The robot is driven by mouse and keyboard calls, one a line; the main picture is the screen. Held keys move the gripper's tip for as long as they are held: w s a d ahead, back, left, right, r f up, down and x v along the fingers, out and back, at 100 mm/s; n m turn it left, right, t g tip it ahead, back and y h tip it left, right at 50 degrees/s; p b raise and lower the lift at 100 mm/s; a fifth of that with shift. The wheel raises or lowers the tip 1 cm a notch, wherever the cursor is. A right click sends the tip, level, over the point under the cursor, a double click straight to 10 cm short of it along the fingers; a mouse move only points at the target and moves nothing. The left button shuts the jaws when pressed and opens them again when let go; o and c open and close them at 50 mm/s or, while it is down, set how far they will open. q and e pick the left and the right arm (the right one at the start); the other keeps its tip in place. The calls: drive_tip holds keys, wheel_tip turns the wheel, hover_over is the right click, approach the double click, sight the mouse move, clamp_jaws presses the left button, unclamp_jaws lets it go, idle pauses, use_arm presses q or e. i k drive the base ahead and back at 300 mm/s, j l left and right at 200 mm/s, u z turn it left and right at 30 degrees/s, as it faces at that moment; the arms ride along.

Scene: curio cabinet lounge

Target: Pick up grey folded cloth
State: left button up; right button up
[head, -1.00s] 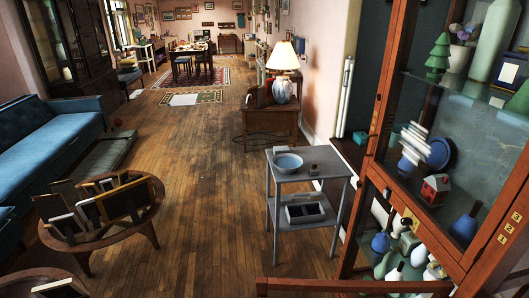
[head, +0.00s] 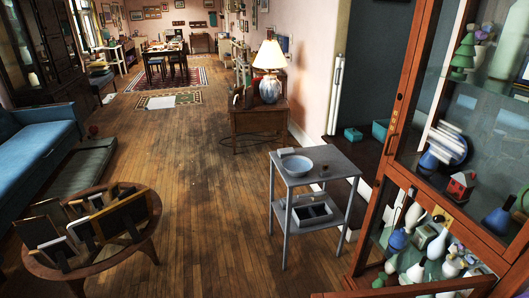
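A grey side table (head: 335,165) stands right of the middle, with a pale blue bowl (head: 299,168) on its top. A small flat light-grey item (head: 287,151) lies behind the bowl at the table's back edge. It may be the folded cloth, but it is too small to tell. A grey tray-like container (head: 311,212) with pale things in it sits on the table's lower shelf. Neither of my grippers is in view.
A wood-framed glass cabinet (head: 393,135) holding many ornaments fills the right side. A round wooden table (head: 118,254) with frames stands front left, a blue sofa (head: 35,145) behind it. The wooden floor (head: 200,190) between is clear.

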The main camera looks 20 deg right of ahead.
sight(282, 153)
drive_tip(key=i+j+z, duration=0.1)
drive_tip(key=i, duration=0.3)
drive_tip(key=i+j+z, duration=0.15)
drive_tip(key=i, duration=0.25)
drive_tip(key=i+j+z, duration=0.1)
drive_tip(key=i+j, duration=0.25)
drive_tip(key=i, duration=0.05)
